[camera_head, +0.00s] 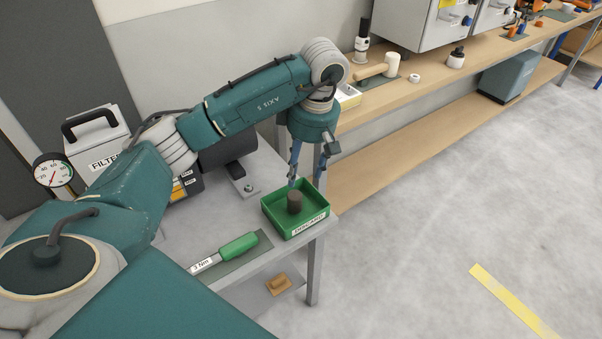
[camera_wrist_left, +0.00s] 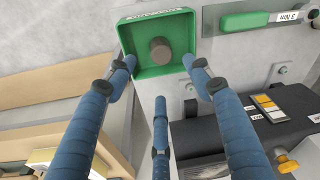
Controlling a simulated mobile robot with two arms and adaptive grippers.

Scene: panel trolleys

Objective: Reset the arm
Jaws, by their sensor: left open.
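My left arm (camera_head: 250,100) reaches in from the left over the grey table. My left gripper (camera_head: 307,180) points down above the green tray (camera_head: 309,226), at its back side. In the left wrist view its blue fingers (camera_wrist_left: 160,75) are spread apart with nothing between them. A brown cylinder (camera_head: 294,202) stands inside the tray, apart from the fingers. It also shows in the left wrist view (camera_wrist_left: 160,50). My right gripper is not in view.
A green-handled torque tool (camera_head: 238,246) lies on the table left of the tray. A gauge (camera_head: 53,171) and a filter box (camera_head: 98,142) stand at the left. A wooden bench (camera_head: 430,85) holds several items behind. The floor at right is clear.

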